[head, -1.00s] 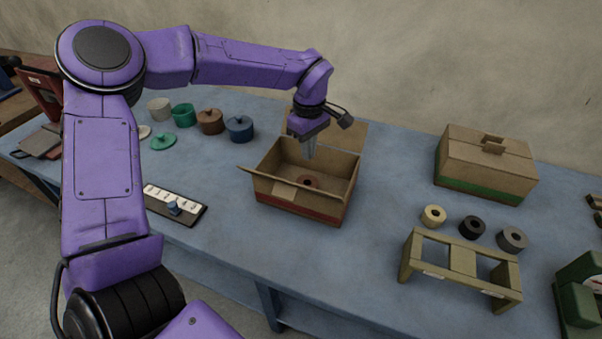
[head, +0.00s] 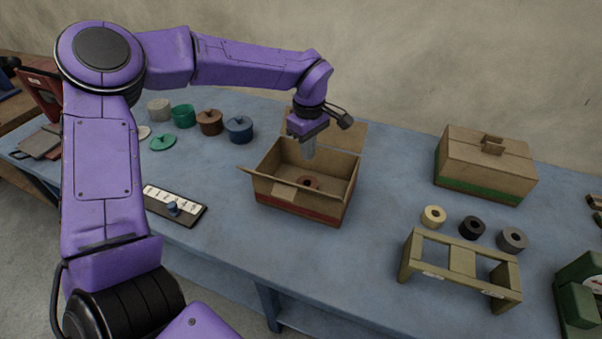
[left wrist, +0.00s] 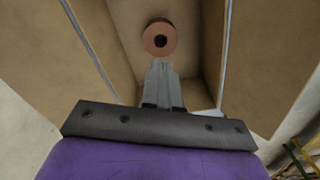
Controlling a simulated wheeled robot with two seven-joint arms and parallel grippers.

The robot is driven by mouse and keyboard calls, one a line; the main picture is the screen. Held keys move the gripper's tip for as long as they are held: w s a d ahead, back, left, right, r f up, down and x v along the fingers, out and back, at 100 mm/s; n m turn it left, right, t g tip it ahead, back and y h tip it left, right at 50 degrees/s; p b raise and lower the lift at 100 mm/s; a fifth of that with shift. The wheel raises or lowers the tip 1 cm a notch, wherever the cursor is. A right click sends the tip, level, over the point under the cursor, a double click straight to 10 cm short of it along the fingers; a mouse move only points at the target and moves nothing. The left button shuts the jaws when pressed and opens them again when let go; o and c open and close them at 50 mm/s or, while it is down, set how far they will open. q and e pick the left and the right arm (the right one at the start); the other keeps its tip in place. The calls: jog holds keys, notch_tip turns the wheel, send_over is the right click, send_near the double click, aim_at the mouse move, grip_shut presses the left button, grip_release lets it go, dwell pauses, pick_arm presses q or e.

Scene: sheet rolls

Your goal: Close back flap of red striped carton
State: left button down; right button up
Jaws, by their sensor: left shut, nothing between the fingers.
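The red striped carton (head: 300,203) stands open on the blue table, with a red band low on its sides. Its back flap (head: 348,135) stands up behind the opening, partly hidden by my left gripper. A reddish-brown roll (head: 309,182) lies inside on the carton floor; it also shows in the left wrist view (left wrist: 160,38). My left gripper (head: 308,153) points down over the back part of the opening, in front of the back flap. Its fingers are together and empty in the left wrist view (left wrist: 162,72). I cannot tell whether it touches the flap. My right gripper is out of view.
A closed green-striped carton (head: 485,165) stands at the back right. Several rolls, including a yellow one (head: 433,216), stand behind a wooden frame (head: 460,262). Lidded pots, including a blue one (head: 239,130), and a labelled strip (head: 180,203) are on the left.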

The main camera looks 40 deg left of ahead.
pick_arm(q)
jog(key=w+d+r+n+p, duration=0.1)
jog(key=w+r+n+p, duration=0.1)
jog(key=w+n+p, duration=0.2)
jog(key=w+d+r+n+t+p, duration=0.1)
jog(key=w+d+r+n+p, duration=0.1)
jog(key=w+r+n+p, duration=0.1)
jog(key=w+d+r+n+p, duration=0.2)
jog(key=w+r+n+p, duration=0.1)
jog(key=w+p, duration=0.4)
jog(key=shift+n+p, duration=0.9)
jog(key=shift+p, duration=0.1)
jog(key=w+a+r+n+t, duration=0.2)
jog(key=w+r+n, duration=0.1)
jog(key=n, duration=0.3)
notch_tip(320, 180, down, 10)
jog(key=n+b, duration=0.2)
jog(key=b, duration=0.4)
jog(key=shift+w+d+f, duration=0.2)
jog(key=shift+w, duration=0.05)
